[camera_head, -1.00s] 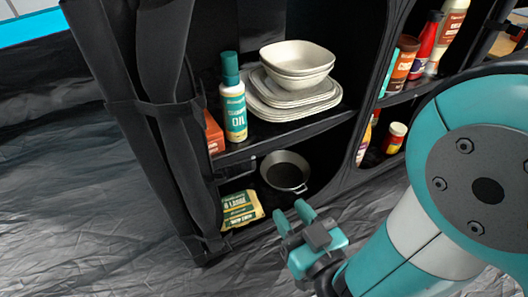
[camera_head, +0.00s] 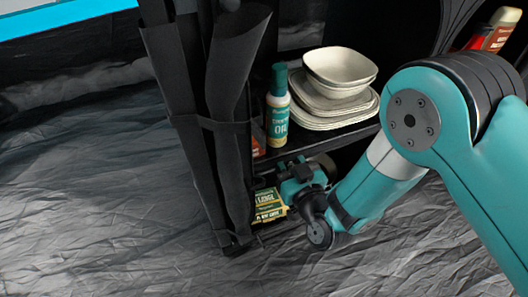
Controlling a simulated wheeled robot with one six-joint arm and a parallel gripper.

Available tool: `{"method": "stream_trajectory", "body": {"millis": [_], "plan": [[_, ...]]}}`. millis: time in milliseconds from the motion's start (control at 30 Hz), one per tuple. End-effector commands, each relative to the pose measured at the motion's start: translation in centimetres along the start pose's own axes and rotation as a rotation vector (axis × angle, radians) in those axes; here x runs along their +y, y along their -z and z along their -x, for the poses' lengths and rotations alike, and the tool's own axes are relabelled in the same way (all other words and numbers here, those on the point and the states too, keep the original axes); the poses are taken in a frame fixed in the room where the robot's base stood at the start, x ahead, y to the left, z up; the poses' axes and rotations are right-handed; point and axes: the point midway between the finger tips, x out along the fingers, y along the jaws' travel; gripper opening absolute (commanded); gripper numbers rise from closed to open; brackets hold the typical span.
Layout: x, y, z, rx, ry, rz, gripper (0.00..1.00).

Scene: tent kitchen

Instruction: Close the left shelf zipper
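The left shelf (camera_head: 330,133) is a black fabric unit with its front open. Its cover (camera_head: 232,85) hangs gathered along the left side, held by a strap (camera_head: 215,122). I cannot make out the zipper or its pull against the black fabric. My gripper (camera_head: 290,188) is low at the left compartment's front, close to the yellow-green packet on the bottom level and right of the cover's lower end. The fingers are small and turned away, so I cannot tell whether they are open or shut.
A green-capped oil bottle (camera_head: 278,106) and stacked pale bowls (camera_head: 340,70) and plates stand on the upper level. A yellow-green packet (camera_head: 268,204) lies below. My arm covers much of the right side. Crumpled dark floor (camera_head: 110,200) is free at left.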

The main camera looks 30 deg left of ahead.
Motion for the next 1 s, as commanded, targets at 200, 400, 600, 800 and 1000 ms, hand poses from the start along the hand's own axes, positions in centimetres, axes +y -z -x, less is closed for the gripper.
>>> {"method": "stream_trajectory", "body": {"millis": [200,400,600,800,1000], "plan": [[0.8,-0.1,-0.1,-0.001,-0.015,0.0,0.37],[0.7,-0.1,-0.1,-0.001,-0.014,0.0,0.28],[0.6,-0.1,-0.1,-0.001,-0.012,-0.001,0.0],[0.7,-0.2,-0.2,0.001,-0.011,0.001,0.0],[2.2,-0.9,0.2,0.005,-0.008,0.002,0.0]]}}
